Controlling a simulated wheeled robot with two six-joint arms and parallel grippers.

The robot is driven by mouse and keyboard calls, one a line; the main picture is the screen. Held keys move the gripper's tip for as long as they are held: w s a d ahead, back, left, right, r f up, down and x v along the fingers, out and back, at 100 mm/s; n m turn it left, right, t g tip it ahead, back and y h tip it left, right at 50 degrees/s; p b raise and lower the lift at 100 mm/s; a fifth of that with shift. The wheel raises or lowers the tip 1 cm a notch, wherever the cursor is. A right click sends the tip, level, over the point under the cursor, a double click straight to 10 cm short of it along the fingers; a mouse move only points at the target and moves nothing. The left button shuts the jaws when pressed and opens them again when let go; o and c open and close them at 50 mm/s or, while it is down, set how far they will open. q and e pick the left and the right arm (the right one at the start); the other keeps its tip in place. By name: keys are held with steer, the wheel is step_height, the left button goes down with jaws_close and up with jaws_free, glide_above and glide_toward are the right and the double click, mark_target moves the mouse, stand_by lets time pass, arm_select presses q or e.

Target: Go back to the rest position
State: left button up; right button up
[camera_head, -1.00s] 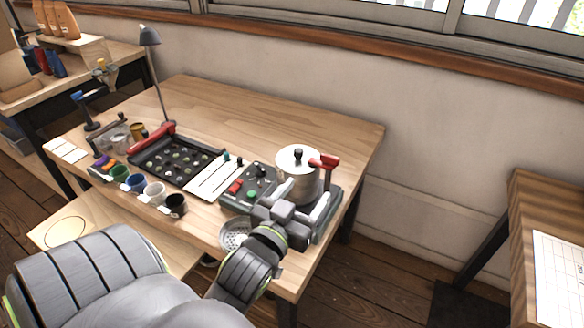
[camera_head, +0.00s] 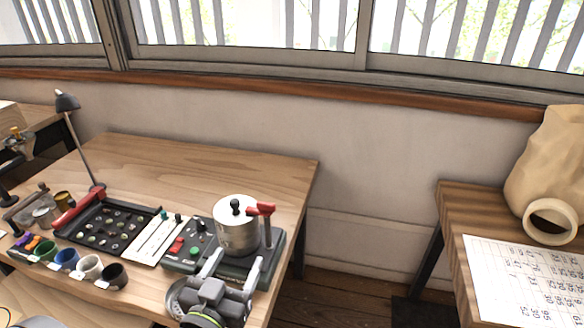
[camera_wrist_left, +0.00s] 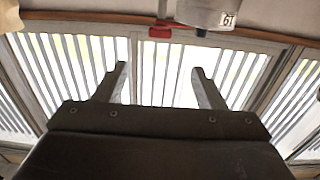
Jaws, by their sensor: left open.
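My left gripper (camera_head: 232,268) is open and empty in the head view, in front of the silver roaster drum (camera_head: 237,228) on its dark base. Its fingers point up toward the drum; I cannot tell whether they touch the base. In the left wrist view the two fingers of the left gripper (camera_wrist_left: 158,82) stand wide apart with nothing between them. The drum (camera_wrist_left: 208,10) and its red handle (camera_wrist_left: 160,32) show at the top edge there. My right gripper is not in view.
A black tray (camera_head: 75,232) with small round pieces and a row of cups (camera_head: 89,266) stand left of the roaster. A lamp (camera_head: 68,102) stands at the back left. The back of the table (camera_head: 200,160) is clear. A sack (camera_head: 548,170) and a printed sheet (camera_head: 520,280) are on the right table.

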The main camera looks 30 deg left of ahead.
arm_select(q)
steer(key=s+a+f+m+g+h, duration=0.1)
steer(key=s+f+g, duration=0.6)
steer(key=f, duration=0.3)
steer(key=s+a+f+m+g+h, duration=0.1)
steer(key=s+f+g, duration=0.55)
steer(key=f, duration=0.35)
step_height(320, 180, down, 24)
steer(key=a+g, duration=0.1)
steer(key=g, duration=0.1)
steer(key=s+d+f+h+p, duration=0.1)
steer(key=s+f, duration=1.3)
steer(key=shift+s+d+g, duration=0.15)
steer(key=shift+s+g, duration=0.25)
steer(key=shift+g, duration=0.05)
